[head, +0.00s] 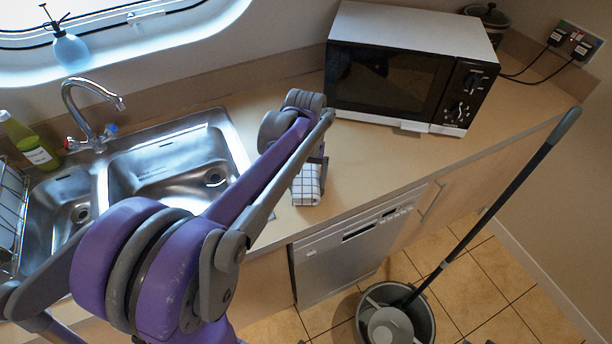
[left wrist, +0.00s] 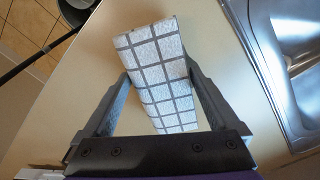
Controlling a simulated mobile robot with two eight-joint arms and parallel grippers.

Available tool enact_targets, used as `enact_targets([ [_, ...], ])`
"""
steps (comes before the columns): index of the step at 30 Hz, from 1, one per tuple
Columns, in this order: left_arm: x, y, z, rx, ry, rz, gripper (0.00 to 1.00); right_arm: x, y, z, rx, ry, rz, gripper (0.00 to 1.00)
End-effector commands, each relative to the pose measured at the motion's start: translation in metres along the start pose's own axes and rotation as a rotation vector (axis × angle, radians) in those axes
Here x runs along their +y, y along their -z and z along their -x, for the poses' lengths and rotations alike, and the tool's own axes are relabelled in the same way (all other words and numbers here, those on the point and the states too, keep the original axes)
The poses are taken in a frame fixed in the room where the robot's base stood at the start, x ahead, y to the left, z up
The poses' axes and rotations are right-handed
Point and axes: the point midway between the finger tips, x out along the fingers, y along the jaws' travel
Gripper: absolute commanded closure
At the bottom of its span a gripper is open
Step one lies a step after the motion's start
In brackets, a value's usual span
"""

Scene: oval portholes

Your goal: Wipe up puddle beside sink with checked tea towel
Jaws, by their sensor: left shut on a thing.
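The checked tea towel (head: 306,186) is white with dark grid lines and folded into a block. It is on or just above the worktop, right of the sink (head: 170,170). My left gripper (head: 318,165) is shut on it; the arm hides part of the grip. In the left wrist view the towel (left wrist: 155,75) sits between the two fingers of my left gripper (left wrist: 160,95), with the sink (left wrist: 290,60) edge at the right. I cannot make out a puddle; my arm covers part of the worktop beside the sink. My right gripper is not in view.
A microwave (head: 410,70) stands at the back of the worktop (head: 360,160). A tap (head: 92,115), a green bottle (head: 30,142) and a dish rack (head: 10,205) are at the sink. A mop bucket (head: 425,318) with a mop (head: 495,195) stands on the floor before the dishwasher (head: 350,245).

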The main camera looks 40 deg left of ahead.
Motion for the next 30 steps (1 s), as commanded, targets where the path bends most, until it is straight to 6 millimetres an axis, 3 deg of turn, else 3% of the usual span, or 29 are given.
enact_targets([
  [19,0.002,0.0,-0.01,0.0,0.0,-0.001,1.0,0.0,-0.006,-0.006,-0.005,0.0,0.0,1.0],
  [30,0.025,0.004,-0.008,0.0,0.0,-0.001,1.0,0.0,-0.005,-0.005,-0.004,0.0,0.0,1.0],
])
